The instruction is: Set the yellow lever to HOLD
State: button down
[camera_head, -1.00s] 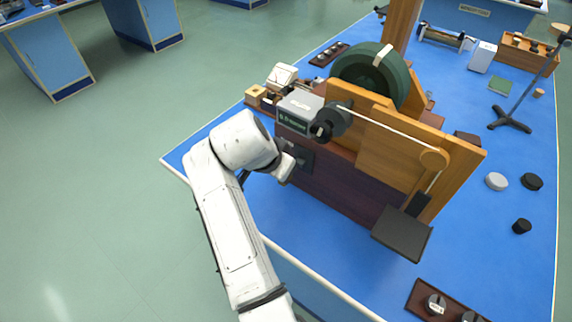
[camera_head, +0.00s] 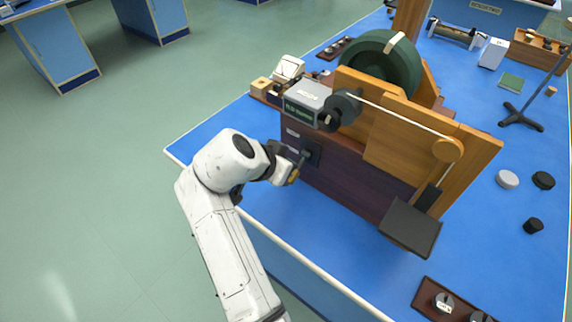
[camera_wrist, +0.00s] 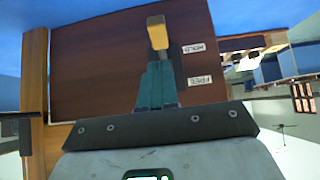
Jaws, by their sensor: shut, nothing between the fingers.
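The yellow lever (camera_wrist: 157,32) stands out from the dark brown wooden panel (camera_wrist: 95,60) in the wrist view. The HOLD label (camera_wrist: 195,48) and the FREE label (camera_wrist: 197,81) are on the panel to its right. The lever's yellow end lies nearer the HOLD label, beyond it on the side away from FREE. My gripper (camera_wrist: 158,68) is shut and empty, its teal fingers just below the yellow end; I cannot tell whether they touch the lever. In the head view the yellow end (camera_head: 293,176) shows small beside my gripper, near the dark mounting plate (camera_head: 311,152).
A dark flat plate (camera_head: 410,228) juts out at the panel's right. The blue bench top (camera_head: 300,235) is clear in front of the panel.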

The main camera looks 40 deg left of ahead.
jog(key=shift+r, duration=0.1)
jog(key=b+v, duration=0.1)
jog(key=v, duration=0.9)
jog(key=shift+s+r, duration=0.25)
dwell(0.5)
